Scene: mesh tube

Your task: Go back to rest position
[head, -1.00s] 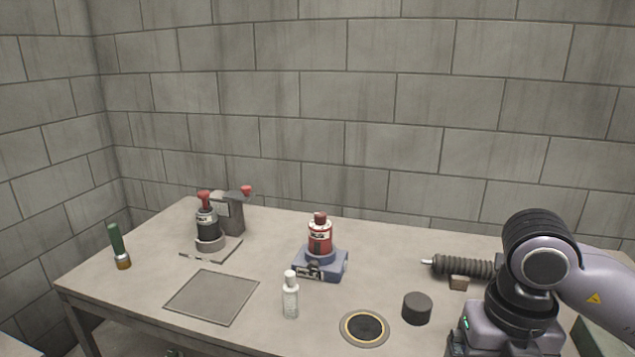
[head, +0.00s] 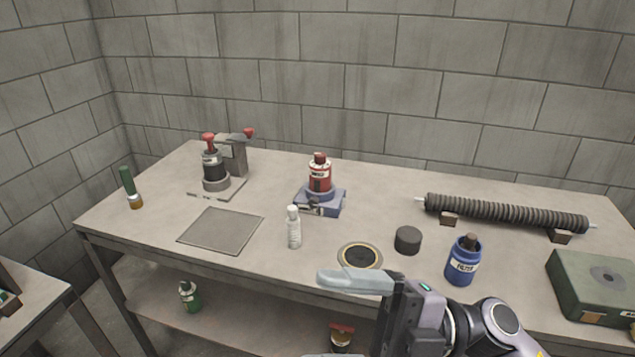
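My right gripper (head: 320,316) is low in the head view, in front of the table's front edge. One pale finger shows in full below the round black pad. A sliver of what looks like the other finger shows at the bottom edge, with a wide gap between them, so it looks open. A small red-brown jar (head: 341,337) shows through this gap and appears to stand on the lower shelf behind. My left gripper is not in view. The task names no objects.
The table (head: 280,180) holds a press with a dark bottle (head: 213,170), a red bottle (head: 320,175) on a blue stand, a white bottle (head: 294,228), a dark cylinder (head: 408,240), a blue filter bottle (head: 462,262), a ribbed tube (head: 505,211) and a green box (head: 598,285).

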